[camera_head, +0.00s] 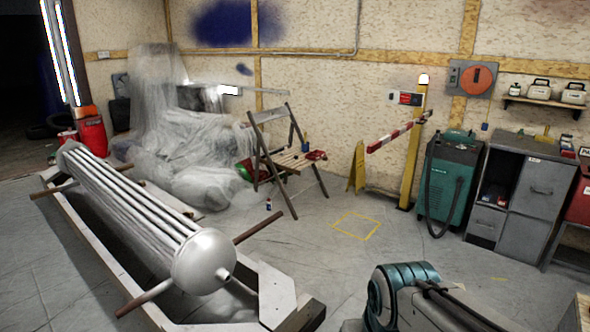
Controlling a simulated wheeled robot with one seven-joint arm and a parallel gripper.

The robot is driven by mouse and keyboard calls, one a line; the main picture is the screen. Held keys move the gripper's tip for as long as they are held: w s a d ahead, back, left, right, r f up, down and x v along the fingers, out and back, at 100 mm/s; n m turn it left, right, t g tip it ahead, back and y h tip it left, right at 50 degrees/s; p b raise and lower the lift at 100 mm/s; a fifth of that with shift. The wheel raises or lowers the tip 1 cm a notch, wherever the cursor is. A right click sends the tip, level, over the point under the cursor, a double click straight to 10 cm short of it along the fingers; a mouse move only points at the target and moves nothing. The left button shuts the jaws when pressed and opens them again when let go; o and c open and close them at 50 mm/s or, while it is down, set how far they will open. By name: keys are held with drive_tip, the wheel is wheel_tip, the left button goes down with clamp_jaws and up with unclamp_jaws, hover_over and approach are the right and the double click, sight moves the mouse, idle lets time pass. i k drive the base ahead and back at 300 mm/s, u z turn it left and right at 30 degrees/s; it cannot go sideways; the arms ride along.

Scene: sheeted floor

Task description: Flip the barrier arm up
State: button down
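The barrier arm (398,133) is a short red-and-white striped bar at the back right. Part of my own arm shows at the bottom right, far in front of the barrier. My gripper's fingers are not in view.
A yellow square (357,226) is marked on the open floor before the barrier. A folding chair (290,155) and yellow floor sign (357,168) stand left of it. A green machine (449,182) and grey cabinet (517,190) stand right. A large metal cylinder (203,262) on a frame fills the left foreground.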

sight(377, 145)
drive_tip(key=z, duration=0.3)
drive_tip(key=i, duration=1.8)
drive_tip(key=z, duration=0.7)
drive_tip(key=i, duration=1.65)
drive_tip(key=z, duration=0.3)
